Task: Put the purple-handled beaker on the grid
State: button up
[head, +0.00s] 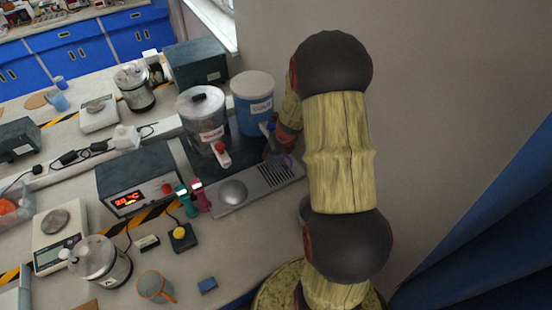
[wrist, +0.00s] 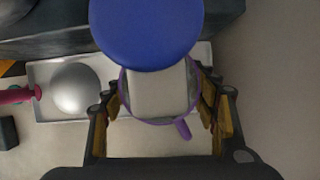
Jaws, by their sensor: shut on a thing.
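The purple-handled beaker (wrist: 183,129) is between the fingers of my gripper (wrist: 165,104) in the wrist view, and my gripper is shut on it. Its purple rim and handle show, with the handle toward the bottom right. A blue round tap top (wrist: 146,32) covers its far side. In the head view my gripper (head: 282,150) is under the blue tap, mostly behind my arm, and a bit of purple shows there. The grid (head: 275,175) is the slotted right part of the metal tray. The beaker is over or at the grid; I cannot tell whether it touches.
The blue-labelled drum (head: 252,103) and the steel urn with a red tap (head: 204,117) stand behind the tray. A metal dome (head: 233,192) and the green and pink handles (head: 193,197) are on the left. An orange-handled mug (head: 155,287) stands in front.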

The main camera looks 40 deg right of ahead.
jog(key=shift+f+b, duration=1.05)
jog(key=shift+f, duration=0.7)
jog(key=shift+f, duration=0.1)
jog(key=o, duration=1.2)
jog(key=shift+c, duration=0.2)
